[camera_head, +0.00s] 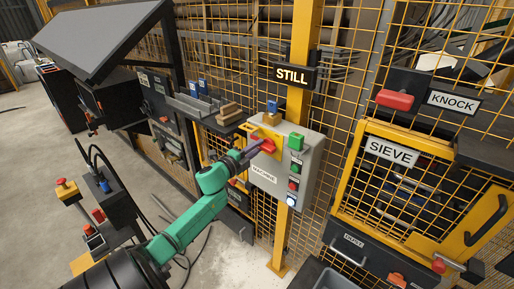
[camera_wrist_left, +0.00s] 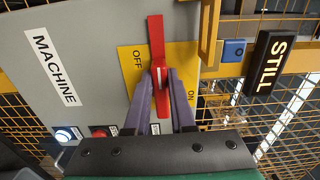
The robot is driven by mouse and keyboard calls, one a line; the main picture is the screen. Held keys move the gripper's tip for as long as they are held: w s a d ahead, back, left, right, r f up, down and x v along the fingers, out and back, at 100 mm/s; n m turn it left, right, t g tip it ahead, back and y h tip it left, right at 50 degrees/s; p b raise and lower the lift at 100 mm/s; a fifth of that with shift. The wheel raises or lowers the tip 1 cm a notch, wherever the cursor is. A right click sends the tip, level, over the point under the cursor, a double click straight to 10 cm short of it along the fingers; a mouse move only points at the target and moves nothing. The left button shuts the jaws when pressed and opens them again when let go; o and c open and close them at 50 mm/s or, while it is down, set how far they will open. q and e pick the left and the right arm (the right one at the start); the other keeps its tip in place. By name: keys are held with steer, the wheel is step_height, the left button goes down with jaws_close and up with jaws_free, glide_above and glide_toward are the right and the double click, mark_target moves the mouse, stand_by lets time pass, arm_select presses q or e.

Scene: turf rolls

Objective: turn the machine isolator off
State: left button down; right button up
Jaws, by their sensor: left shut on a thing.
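The machine isolator is a red handle (camera_head: 268,145) on a yellow plate (camera_head: 258,131), mounted on a grey box (camera_head: 306,160) labelled MACHINE. In the left wrist view the red handle (camera_wrist_left: 156,38) runs up and down the picture across the yellow plate (camera_wrist_left: 128,76). OFF is printed to its upper left and ON to its lower right. My left gripper (camera_head: 256,148) reaches the handle. In the left wrist view its purple fingers (camera_wrist_left: 161,82) are shut on the handle, one on each side. My right gripper is in neither view.
A lit STILL sign (camera_head: 296,75) hangs above the box. Green, red and lit white buttons (camera_head: 291,200) line the box's side. A blue padlock-like block (camera_wrist_left: 234,49) is near the handle. Yellow mesh fencing and a SIEVE door (camera_head: 392,152) stand at right.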

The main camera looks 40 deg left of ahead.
arm_select(q)
steer(key=c, duration=0.8)
jaws_free()
steer(key=shift+o, duration=0.2)
steer(key=shift+s+f, duration=0.15)
steer(key=shift+s, duration=0.2)
steer(key=s+b, duration=0.2)
steer(key=s, duration=1.1)
steer(key=shift+s+d+b, duration=0.15)
steer(key=shift+s+b, duration=0.2)
